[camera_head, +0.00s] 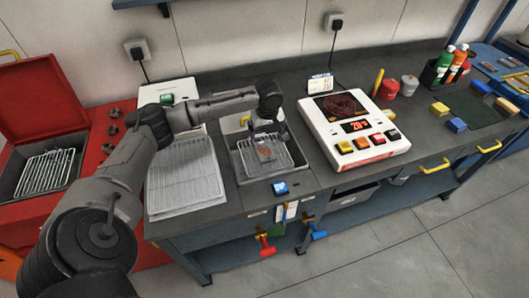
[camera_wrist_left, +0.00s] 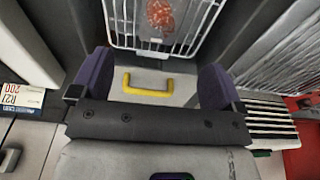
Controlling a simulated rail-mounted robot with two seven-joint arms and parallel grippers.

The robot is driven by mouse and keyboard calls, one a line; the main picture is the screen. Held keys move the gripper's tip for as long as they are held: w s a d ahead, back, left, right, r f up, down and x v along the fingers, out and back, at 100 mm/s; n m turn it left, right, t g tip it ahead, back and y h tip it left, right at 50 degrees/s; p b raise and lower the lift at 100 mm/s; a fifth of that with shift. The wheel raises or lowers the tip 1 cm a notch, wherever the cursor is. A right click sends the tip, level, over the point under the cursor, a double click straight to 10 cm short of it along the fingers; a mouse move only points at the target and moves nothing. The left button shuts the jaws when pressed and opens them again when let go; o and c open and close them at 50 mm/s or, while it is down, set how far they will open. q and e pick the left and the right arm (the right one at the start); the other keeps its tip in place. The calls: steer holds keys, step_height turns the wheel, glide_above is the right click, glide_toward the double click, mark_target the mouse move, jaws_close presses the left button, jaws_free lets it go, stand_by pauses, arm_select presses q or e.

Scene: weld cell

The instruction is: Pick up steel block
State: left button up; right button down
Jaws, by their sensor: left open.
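A reddish mottled piece (camera_head: 264,151) lies in a wire basket (camera_head: 283,158) set in a grey tray at the middle of the bench. It also shows at the top of the left wrist view (camera_wrist_left: 161,15). It may be the steel block; I cannot tell for sure. My left gripper (camera_head: 267,134) is over the tray, close to the basket. In the left wrist view its two purple fingers (camera_wrist_left: 155,82) are spread and empty. A yellow handle (camera_wrist_left: 147,85) shows between them, and the reddish piece is beyond the fingertips. My right gripper is out of view.
A white hot-plate unit (camera_head: 345,162) with a red display stands just right of the tray. A wire rack (camera_head: 185,180) lies to the left, beside a red open-lidded box (camera_head: 40,105). Bottles (camera_head: 457,66) and blocks sit at the far right.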

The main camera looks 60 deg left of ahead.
arm_select(q)
glide_above(264, 150)
steer(key=f, duration=0.4)
steer(key=d+f+b, duration=0.1)
steer(key=f, duration=0.1)
steer(key=shift+f, duration=0.1)
steer(key=f, duration=0.3)
steer(key=f+b, duration=0.1)
steer(key=shift+a+f, duration=0.2)
steer(key=shift+a, duration=0.1)
steer(key=shift+f, duration=0.35)
steer(key=shift+c, duration=0.2)
steer(key=c, duration=1.5)
steer(key=shift+r, duration=0.15)
steer(key=shift+c, duration=0.5)
